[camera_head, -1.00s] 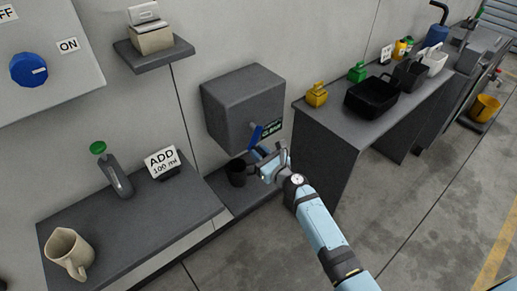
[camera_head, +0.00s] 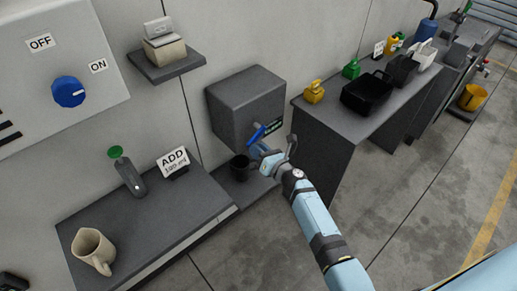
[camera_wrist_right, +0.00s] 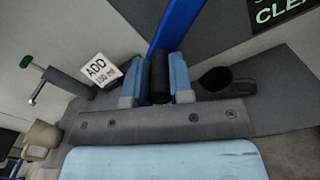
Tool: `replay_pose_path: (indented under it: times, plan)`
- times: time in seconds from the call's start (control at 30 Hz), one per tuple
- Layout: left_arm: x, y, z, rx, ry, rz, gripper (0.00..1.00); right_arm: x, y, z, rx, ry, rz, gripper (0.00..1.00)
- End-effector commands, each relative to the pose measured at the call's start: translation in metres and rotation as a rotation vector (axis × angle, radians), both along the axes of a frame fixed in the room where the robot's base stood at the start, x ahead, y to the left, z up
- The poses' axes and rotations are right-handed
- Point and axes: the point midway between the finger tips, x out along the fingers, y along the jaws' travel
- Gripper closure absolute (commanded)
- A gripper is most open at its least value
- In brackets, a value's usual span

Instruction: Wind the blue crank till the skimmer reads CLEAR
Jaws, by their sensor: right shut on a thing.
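The skimmer is a grey box (camera_head: 240,105) on the wall in the head view. Its blue crank (camera_head: 258,134) is on the front, and the blue arm also shows in the wrist view (camera_wrist_right: 176,22). A small display (camera_head: 274,125) is partly hidden by the crank in the head view. In the wrist view the display (camera_wrist_right: 284,12) shows "CLE" in pale green, cut off by the frame edge. My right gripper (camera_head: 267,153) is at the crank, its fingers closed around the dark crank handle (camera_wrist_right: 159,76). My left gripper is not in view.
A dark cup (camera_head: 240,168) stands below the box. To the left, a shelf (camera_head: 200,203) holds an "ADD" sign (camera_head: 173,161), a green-topped tool (camera_head: 128,175) and a beige jug (camera_head: 92,250). A bench (camera_head: 318,125) with black bins stands to the right.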

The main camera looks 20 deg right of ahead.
Motion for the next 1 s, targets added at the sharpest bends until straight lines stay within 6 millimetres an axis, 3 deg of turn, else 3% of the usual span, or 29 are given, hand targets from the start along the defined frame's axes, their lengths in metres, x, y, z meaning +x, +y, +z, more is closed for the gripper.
replay_pose_path:
  times: [0.33,0.37,0.47,0.8,1.0]
  plan:
    - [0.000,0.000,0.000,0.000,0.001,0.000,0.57,0.000,0.000,0.001,0.002,-0.001,0.001,1.00]
    - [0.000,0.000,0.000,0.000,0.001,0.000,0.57,0.000,0.000,0.001,0.001,-0.001,0.000,0.77]
    - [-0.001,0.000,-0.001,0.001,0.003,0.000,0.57,0.000,0.000,0.001,0.001,-0.001,0.000,0.54]
    - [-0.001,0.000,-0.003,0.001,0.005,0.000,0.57,-0.003,-0.001,0.000,0.000,0.000,0.000,0.54]
    - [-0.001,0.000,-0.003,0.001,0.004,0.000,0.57,-0.032,-0.012,-0.001,-0.002,0.002,0.000,0.54]
